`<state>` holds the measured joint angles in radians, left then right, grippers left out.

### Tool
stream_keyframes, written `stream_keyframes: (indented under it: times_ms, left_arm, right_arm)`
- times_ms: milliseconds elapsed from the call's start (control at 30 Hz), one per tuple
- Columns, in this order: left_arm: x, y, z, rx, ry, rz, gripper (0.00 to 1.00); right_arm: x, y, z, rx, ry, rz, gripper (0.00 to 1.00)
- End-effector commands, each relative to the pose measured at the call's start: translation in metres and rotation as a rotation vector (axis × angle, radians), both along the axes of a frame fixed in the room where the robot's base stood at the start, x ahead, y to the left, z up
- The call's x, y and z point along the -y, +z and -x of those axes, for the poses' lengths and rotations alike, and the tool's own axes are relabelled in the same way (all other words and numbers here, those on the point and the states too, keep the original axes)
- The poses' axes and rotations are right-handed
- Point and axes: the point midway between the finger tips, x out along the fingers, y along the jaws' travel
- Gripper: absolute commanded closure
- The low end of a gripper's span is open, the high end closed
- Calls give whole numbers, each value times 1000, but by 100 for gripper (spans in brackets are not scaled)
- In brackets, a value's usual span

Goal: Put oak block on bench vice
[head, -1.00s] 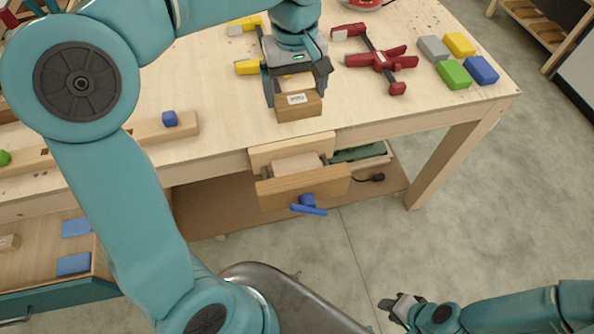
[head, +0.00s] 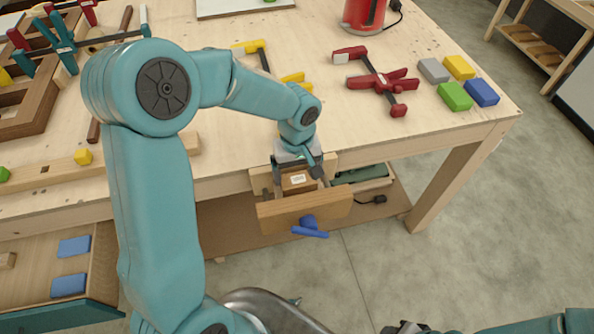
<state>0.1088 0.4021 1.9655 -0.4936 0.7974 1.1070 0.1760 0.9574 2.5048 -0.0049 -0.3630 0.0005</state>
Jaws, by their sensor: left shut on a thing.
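The oak block (head: 298,184), a small brown block with a white label, is in my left gripper (head: 298,176). The gripper is shut on it and points down at the bench's front edge. The bench vice (head: 290,214) has a wooden front jaw and a blue handle (head: 309,229). The block sits over the gap between the vice's front jaw and the bench edge. I cannot tell whether it touches the vice, as the gripper hides part of the gap. My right gripper (head: 404,327) is at the bottom edge, mostly cut off, away from the bench.
A red clamp (head: 380,80) and several coloured blocks (head: 454,96) lie on the right of the workbench (head: 225,150). A yellow clamp (head: 293,78) lies behind my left gripper. A wooden beam (head: 50,167) lies at left, and an open drawer (head: 28,268) is below it.

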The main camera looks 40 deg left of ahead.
Motion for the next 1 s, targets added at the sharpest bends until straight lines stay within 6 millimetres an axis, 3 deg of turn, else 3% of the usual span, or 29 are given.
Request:
stream_keyframes:
  times_ms: [400, 433, 467, 800, 1000]
  left_arm:
    - [0, -9, 0, 1, -1, 0, 42]
    - [0, -9, 0, 1, -1, 0, 7]
    - [0, -7, 0, 1, -1, 0, 0]
    - [0, 1, -1, 3, 0, -1, 0]
    - [0, 44, -2, 8, 1, -1, 0]
  right_arm:
    - [0, -5, 0, 0, 0, 0, 67]
    - [0, -4, 0, 0, 0, 0, 67]
    - [0, -3, 0, 0, 0, 0, 67]
    - [0, 1, 0, 0, 0, 0, 67]
    - [0, 1, 0, 0, 0, 0, 67]
